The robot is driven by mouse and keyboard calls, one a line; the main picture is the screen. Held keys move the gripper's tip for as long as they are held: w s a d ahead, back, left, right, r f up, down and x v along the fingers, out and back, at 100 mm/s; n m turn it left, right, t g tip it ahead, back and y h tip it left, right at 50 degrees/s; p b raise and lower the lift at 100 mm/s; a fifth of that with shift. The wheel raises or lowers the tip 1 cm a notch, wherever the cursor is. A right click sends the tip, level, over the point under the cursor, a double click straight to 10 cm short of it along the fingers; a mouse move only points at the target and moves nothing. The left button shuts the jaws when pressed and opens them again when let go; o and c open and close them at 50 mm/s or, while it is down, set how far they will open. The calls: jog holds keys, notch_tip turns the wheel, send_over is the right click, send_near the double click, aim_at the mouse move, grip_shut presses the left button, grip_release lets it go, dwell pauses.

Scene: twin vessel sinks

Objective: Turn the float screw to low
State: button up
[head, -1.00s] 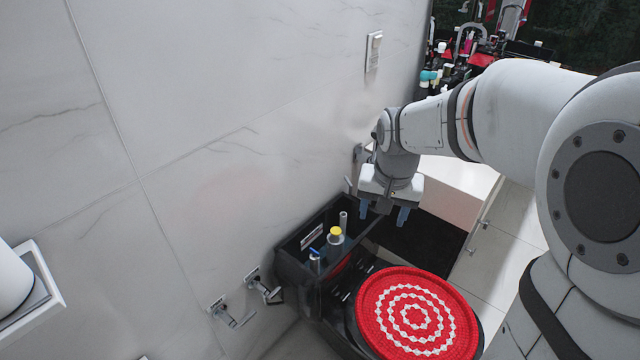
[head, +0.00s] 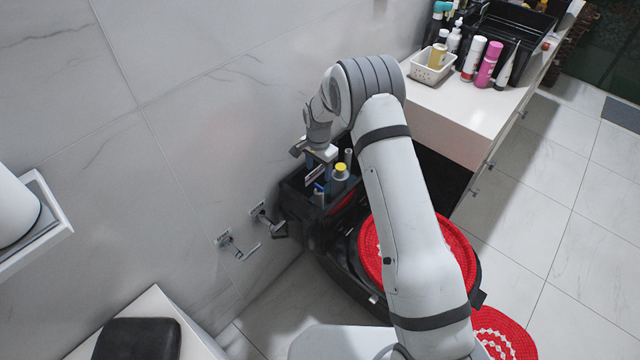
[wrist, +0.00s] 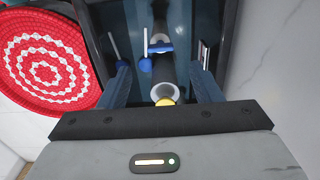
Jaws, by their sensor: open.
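The open black toilet tank (head: 295,205) stands against the wall in the head view. Inside it are a blue part (head: 319,188), a white cylinder with a yellow cap (head: 341,168) and a pale upright tube (head: 348,156). My gripper (wrist: 159,68) is open over the tank. In the wrist view, a thin white rod with a blue knob (wrist: 146,64) and a blue clip (wrist: 159,47) lie between and beyond the fingers. The yellow cap (wrist: 166,101) sits close to the gripper body. I cannot tell for sure which part is the float screw; no part is held.
A red-and-white round cover (head: 462,255) lies on the toilet; it also shows in the wrist view (wrist: 45,62). Two wall valves (head: 236,245) are left of the tank. A counter (head: 455,105) with bottles stands behind. The wall is close beside the tank.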

aim_at(319, 186)
notch_tip(319, 186, down, 8)
jog(key=shift+r, duration=0.2)
jog(key=shift+c, duration=0.5)
